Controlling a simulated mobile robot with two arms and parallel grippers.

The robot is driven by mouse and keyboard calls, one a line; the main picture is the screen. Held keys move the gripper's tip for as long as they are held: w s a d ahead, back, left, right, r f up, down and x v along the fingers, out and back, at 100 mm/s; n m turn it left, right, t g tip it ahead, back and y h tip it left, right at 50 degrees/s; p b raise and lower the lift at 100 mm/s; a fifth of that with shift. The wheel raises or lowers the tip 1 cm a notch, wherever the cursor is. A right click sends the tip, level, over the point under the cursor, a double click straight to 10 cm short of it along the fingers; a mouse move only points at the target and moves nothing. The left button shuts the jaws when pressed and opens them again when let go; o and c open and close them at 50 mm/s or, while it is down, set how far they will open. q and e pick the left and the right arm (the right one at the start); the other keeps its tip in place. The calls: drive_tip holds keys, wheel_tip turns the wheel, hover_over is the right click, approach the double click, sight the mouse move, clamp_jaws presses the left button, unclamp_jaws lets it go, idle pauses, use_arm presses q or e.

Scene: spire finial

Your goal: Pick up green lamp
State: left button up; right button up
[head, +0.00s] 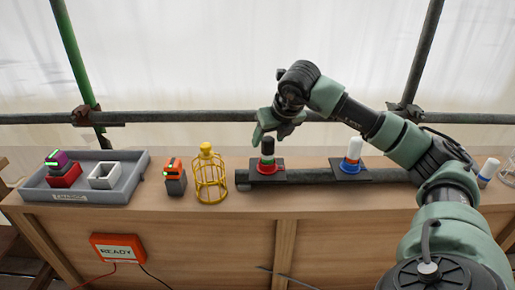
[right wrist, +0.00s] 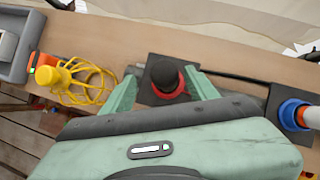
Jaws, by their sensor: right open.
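My right gripper (head: 274,128) is open just above this lamp, pointing down. In the right wrist view the lamp's dark, rounded top (right wrist: 163,74) shows between the two green fingers, with a gap on each side. The green band is hidden in that view. My left gripper is not in view.
A yellow wire cage (head: 211,182) stands left of the lamp. Further left are an orange-topped device (head: 175,174) and a grey tray (head: 124,190). A READY box (head: 118,248) hangs on the bench front.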

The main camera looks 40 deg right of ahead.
sight(268, 154)
drive_tip(key=shift+w+d+r, duration=0.15)
drive_tip(key=shift+d+r, duration=0.05)
drive_tip(key=shift+d, duration=0.1)
drive_tip(key=shift+f, duration=0.1)
drive_tip(key=shift+w+d+f+p, duration=0.15)
drive_tip(key=shift+f+p, duration=0.1)
drive_tip(key=shift+f, duration=0.3)
drive_tip(key=shift+w+f+p, duration=0.15)
drive_tip(key=shift+f+p, duration=0.05)
drive_tip(key=shift+f, duration=0.35)
drive_tip(key=x, duration=0.3)
drive_tip(key=shift+w, duration=0.1)
drive_tip(key=shift+w+d+f+p, duration=0.15)
drive_tip(key=shift+w+f+p, duration=0.15)
drive_tip(key=shift+f, duration=0.15)
clamp_jaws()
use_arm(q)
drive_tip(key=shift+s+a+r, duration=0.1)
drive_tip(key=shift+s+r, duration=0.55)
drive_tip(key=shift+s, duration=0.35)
